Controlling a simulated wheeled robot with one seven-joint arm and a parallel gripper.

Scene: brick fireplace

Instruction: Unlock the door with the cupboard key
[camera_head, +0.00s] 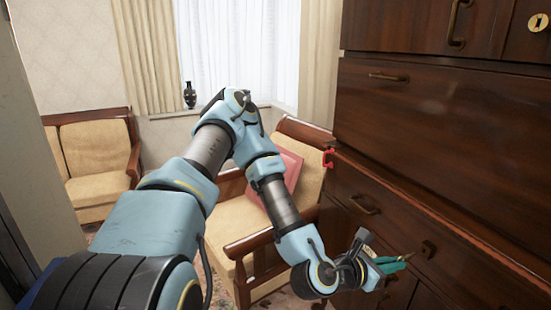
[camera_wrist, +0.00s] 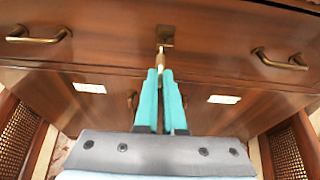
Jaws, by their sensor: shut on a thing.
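My gripper (camera_head: 395,264) has teal fingers shut on a small brass key (camera_head: 408,257), low in front of the dark wooden cupboard (camera_head: 440,120). The key (camera_wrist: 161,60) sticks out from the fingertips and lines up with this plate. I cannot tell whether the key is in the keyhole or just short of it. In the head view the plate (camera_head: 428,249) is just beyond the key tip. Another round brass keyhole plate (camera_head: 539,22) is on the upper right door.
A red object (camera_head: 328,158) sits at the cupboard's left edge. Drawer handles (camera_head: 364,205) protrude near my arm. A wooden armchair (camera_head: 245,218) with a pink cushion (camera_head: 285,180) stands behind my arm. A cream sofa (camera_head: 92,160) is at the left.

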